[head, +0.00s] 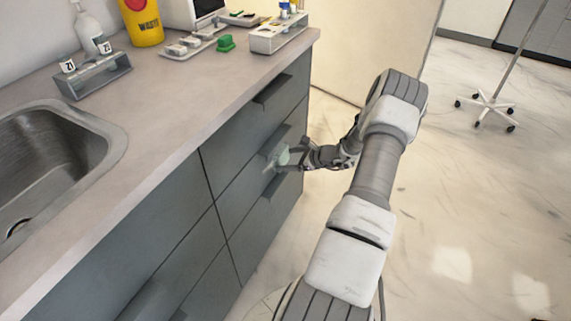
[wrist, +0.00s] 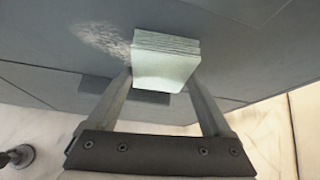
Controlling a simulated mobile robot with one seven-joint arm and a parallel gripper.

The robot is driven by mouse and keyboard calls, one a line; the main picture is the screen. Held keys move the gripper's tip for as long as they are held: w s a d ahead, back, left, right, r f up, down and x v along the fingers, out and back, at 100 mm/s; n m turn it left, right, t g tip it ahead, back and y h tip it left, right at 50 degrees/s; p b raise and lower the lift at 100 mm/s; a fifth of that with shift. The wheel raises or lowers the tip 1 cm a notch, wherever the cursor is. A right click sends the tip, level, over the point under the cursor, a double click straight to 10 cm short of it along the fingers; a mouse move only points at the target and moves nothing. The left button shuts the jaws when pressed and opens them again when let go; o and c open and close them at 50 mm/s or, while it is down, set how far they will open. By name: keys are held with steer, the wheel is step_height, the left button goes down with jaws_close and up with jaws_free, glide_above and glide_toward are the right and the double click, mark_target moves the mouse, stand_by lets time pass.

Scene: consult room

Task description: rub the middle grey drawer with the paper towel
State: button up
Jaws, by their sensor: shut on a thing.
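The middle grey drawer (head: 238,204) is in the right-hand column of the counter front and looks closed. My gripper (head: 287,157) is at the right part of this drawer column and is shut on the pale green paper towel (head: 277,156). In the wrist view the towel (wrist: 165,62) is a folded, layered block between the two fingers, up against or very near the grey front. I cannot tell if it touches. A whitish smudge (wrist: 105,38) marks the grey front just left of the towel. In the head view, the towel and gripper hide part of the drawer.
The countertop (head: 165,120) above holds a sink (head: 45,160), a labelled rack (head: 95,75), a yellow waste container (head: 141,22) and small trays. Dark handles stick out from the drawers. The floor at right is open, with a wheeled stand (head: 487,108) farther back.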

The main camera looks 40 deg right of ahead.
steer(key=shift+w+d+b, duration=0.25)
steer(key=shift+d, duration=0.25)
steer(key=shift+w+d+b, duration=0.2)
steer(key=shift+w+d, duration=0.05)
steer(key=shift+d, duration=0.2)
steer(key=shift+s+a, duration=0.5)
steer(key=shift+a, duration=0.65)
steer(key=shift+s+a, duration=0.45)
steer(key=shift+a, duration=0.7)
steer(key=shift+s+a, duration=0.5)
steer(key=shift+a, duration=0.65)
steer(key=shift+s+a+b, duration=0.25)
steer(key=shift+a, duration=0.5)
steer(key=shift+s+a+b, duration=0.25)
steer(key=shift+a, duration=0.55)
steer(key=shift+s+a+b, duration=0.25)
steer(key=shift+a, duration=0.5)
steer(key=shift+s+d+p, duration=0.15)
steer(key=shift+s+d, duration=0.3)
steer(key=shift+s, duration=0.5)
steer(key=shift+s+d+p, duration=0.1)
steer(key=shift+s+d, duration=0.3)
steer(key=shift+s, duration=0.55)
steer(key=shift+s+d+p, duration=0.15)
steer(key=shift+s+d, duration=0.3)
steer(key=shift+s, duration=0.5)
steer(key=s, duration=0.1)
steer(key=s+d, duration=0.1)
steer(key=shift+s+d, duration=0.1)
steer(key=shift+s, duration=0.3)
